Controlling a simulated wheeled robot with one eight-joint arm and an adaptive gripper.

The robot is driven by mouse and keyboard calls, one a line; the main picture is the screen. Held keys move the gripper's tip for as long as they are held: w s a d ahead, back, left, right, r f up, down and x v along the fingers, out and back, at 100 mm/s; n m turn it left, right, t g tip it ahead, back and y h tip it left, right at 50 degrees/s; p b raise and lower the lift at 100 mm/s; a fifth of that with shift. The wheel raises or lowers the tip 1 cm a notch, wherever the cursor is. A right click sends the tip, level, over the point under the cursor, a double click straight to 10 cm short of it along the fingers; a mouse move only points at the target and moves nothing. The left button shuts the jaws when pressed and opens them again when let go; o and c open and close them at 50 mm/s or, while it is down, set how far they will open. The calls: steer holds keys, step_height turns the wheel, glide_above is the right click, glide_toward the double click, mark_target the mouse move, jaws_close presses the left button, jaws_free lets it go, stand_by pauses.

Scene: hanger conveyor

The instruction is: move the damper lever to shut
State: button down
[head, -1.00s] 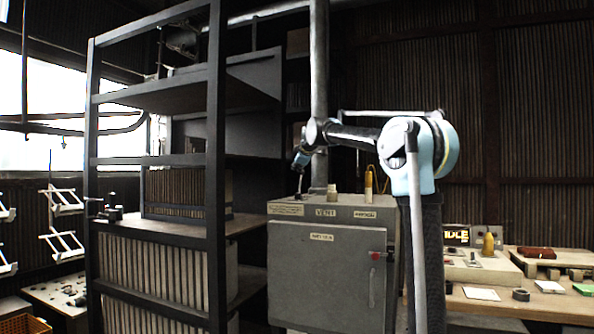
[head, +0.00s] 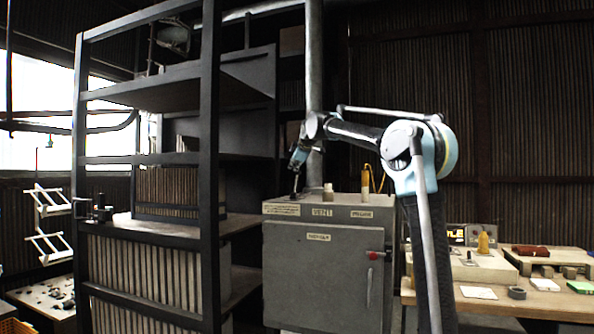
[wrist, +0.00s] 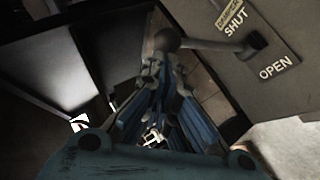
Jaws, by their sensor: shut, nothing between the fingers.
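The damper lever shows in the wrist view as a dark rod (wrist: 210,44) with a round knob (wrist: 167,39) at its left end and a pivot block (wrist: 255,42) at its right. Beside the pivot, the plate reads SHUT (wrist: 235,22) above and OPEN (wrist: 273,67) below. My gripper (wrist: 160,68) is shut and empty, its blue fingertips close to the knob on its near side. I cannot tell whether they touch it.
A black shelf rack (head: 212,130) stands close left of the cabinet, and a vertical pipe (head: 315,80) rises behind it. A yellow-capped post (head: 365,180) stands on the cabinet top. A workbench (head: 540,305) with small items is at the right. White hangers (head: 48,203) hang at far left.

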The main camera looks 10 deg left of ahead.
steer(key=a+v, duration=0.2)
steer(key=v, duration=1)
steer(key=shift+s+r, duration=0.5)
steer(key=shift+s, duration=0.15)
